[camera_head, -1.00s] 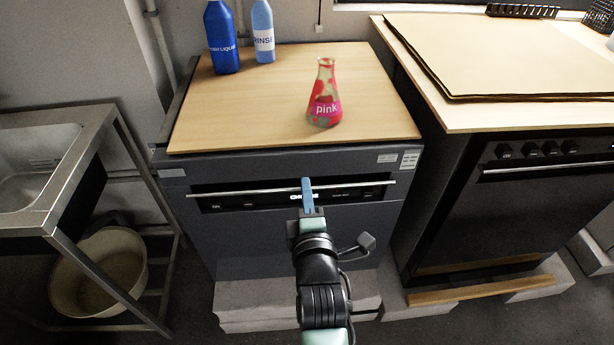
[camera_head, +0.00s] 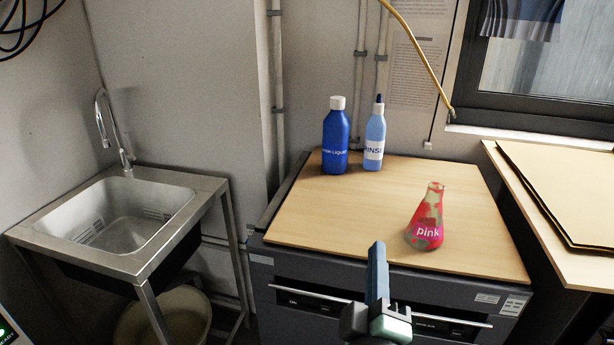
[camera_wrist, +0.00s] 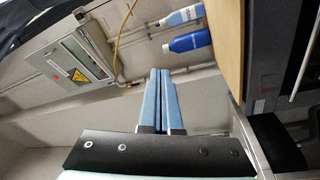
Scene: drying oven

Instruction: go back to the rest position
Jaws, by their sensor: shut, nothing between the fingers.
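My gripper (camera_head: 377,262) is in front of the dark oven (camera_head: 335,275), near the front edge of its wooden top. Its blue fingers are together with nothing between them. In the wrist view my gripper (camera_wrist: 161,75) also shows its two fingers side by side and empty, with the wall beyond. A pink-labelled red flask (camera_head: 425,218) stands upright on the wooden top, to the right of my gripper and apart from it.
A dark blue bottle (camera_head: 335,137) and a light blue rinse bottle (camera_head: 375,135) stand at the back of the wooden top (camera_head: 300,225). A metal sink (camera_head: 120,225) is at left. Another worktop with boards (camera_head: 560,195) is at right. A yellow hose (camera_head: 415,50) hangs above.

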